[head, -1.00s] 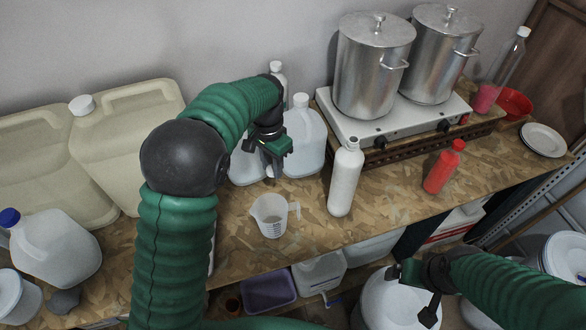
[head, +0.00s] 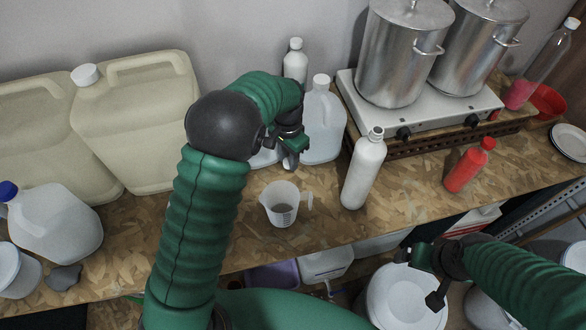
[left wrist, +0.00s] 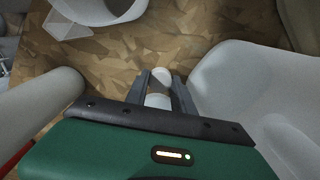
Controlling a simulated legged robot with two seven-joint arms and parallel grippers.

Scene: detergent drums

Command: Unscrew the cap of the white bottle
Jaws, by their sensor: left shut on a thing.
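The white bottle (head: 363,172) stands upright on the bench right of centre in the head view. Its narrow top (head: 375,133) is too small to tell whether a cap sits on it. My left gripper (head: 290,160) is to the left of the bottle, apart from it, above the bench beside a translucent jug. In the left wrist view its fingers (left wrist: 162,90) are shut on a small white round piece that looks like a cap (left wrist: 160,76). My right gripper (head: 425,265) is low at the right, in front of the bench; its jaw state is unclear.
A measuring cup (head: 281,205) stands below my left gripper. A translucent jug (head: 323,125) and another white bottle (head: 295,62) are behind. The stove (head: 425,105) with two pots and a red bottle (head: 468,166) are to the right. Large canisters (head: 140,125) fill the left.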

